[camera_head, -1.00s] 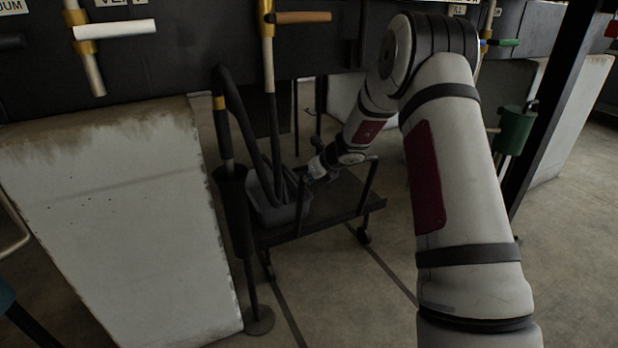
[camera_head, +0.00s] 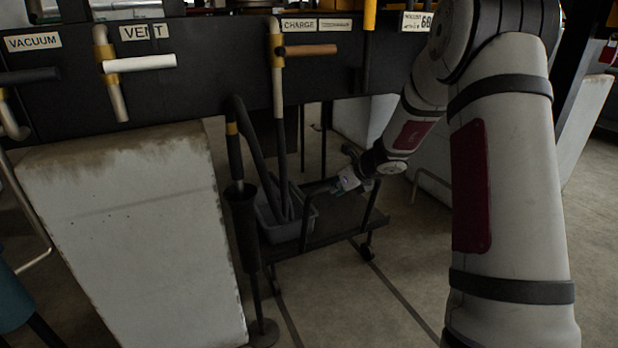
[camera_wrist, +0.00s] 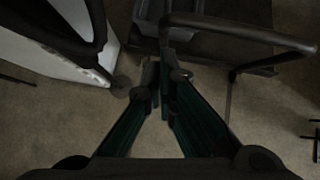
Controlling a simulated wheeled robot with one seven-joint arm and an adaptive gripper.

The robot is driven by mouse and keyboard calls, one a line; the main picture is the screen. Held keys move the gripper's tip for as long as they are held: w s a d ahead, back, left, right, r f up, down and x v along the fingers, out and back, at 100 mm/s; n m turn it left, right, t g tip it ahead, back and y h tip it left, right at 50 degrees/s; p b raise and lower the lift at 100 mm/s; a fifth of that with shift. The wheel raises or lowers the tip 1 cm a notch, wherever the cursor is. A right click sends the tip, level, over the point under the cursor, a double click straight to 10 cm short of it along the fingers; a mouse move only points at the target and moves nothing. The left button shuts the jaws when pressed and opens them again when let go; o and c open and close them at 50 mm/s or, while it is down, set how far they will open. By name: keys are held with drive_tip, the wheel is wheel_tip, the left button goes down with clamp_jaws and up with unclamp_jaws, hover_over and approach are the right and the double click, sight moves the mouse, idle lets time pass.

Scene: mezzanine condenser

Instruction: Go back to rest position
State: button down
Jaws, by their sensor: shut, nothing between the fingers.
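My gripper (camera_wrist: 160,82) shows in the wrist view with its two dark green fingers shut together and nothing between them. It points down toward the floor beside the dark cart (camera_wrist: 225,45). In the head view my arm reaches in from the right, and its wrist end is above the right side of the cart (camera_head: 335,232).
A black panel carries a white vent handle (camera_head: 140,63), a brown charge handle (camera_head: 305,50) and a dark vacuum handle (camera_head: 30,75). A large pale block (camera_head: 130,220) stands at left. A dark funnel stand (camera_head: 243,225) is beside the cart. Floor is clear at front right.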

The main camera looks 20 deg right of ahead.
drive_tip(key=s+a+r+n+g+y, duration=0.1)
drive_tip(key=s+a+r+n+y, duration=0.1)
drive_tip(key=s+a+r+n, duration=0.6)
drive_tip(key=s+a+r+n+g+y, duration=0.1)
drive_tip(key=s+a+r+n+y, duration=0.15)
drive_tip(key=a+r+n, duration=0.5)
drive_tip(key=s+a+r+n+g+h, duration=0.15)
drive_tip(key=s+a+n, duration=0.25)
drive_tip(key=s, duration=0.5)
drive_tip(key=s+a+n+g, duration=0.2)
drive_tip(key=s+a+n, duration=0.2)
drive_tip(key=s, duration=0.4)
drive_tip(key=s+d+f+n+g+h, duration=0.1)
drive_tip(key=s+d+n+h, duration=0.3)
drive_tip(key=s, duration=0.7)
drive_tip(key=s+d+f+n+g+h, duration=0.15)
drive_tip(key=s+n, duration=0.45)
drive_tip(key=s, duration=0.6)
wheel_tip(320, 180, up, 28)
drive_tip(key=t+p, duration=0.3)
drive_tip(key=p, duration=2.3)
drive_tip(key=shift+w+d+r+y, duration=0.2)
drive_tip(key=shift+d+r+y, duration=0.05)
drive_tip(key=shift+y, duration=0.1)
